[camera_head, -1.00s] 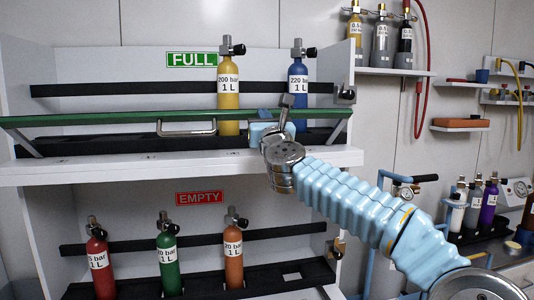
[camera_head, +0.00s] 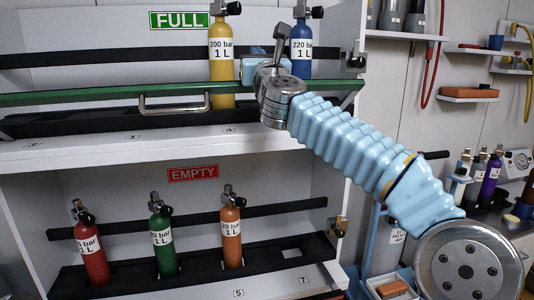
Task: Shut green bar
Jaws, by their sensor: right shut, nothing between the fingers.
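The green bar (camera_head: 60,99) runs across the front of the upper shelf, with a metal handle (camera_head: 174,103) near its middle. It stands out from the shelf on slanted side arms. A metal latch (camera_head: 355,61) sits on the right side panel. My right gripper (camera_head: 281,42) is shut and empty, fingers pointing up, between the yellow cylinder (camera_head: 222,70) and the blue cylinder (camera_head: 301,35). Its wrist overlaps the bar's right part and hides that stretch. I cannot tell whether it touches the bar. My left gripper is not in view.
Both cylinders stand on the upper shelf under the FULL sign (camera_head: 179,20). Below, by the EMPTY sign (camera_head: 193,173), stand a red (camera_head: 95,262), a green (camera_head: 164,250) and an orange cylinder (camera_head: 232,246). Wall shelves and a bench with bottles are at the right.

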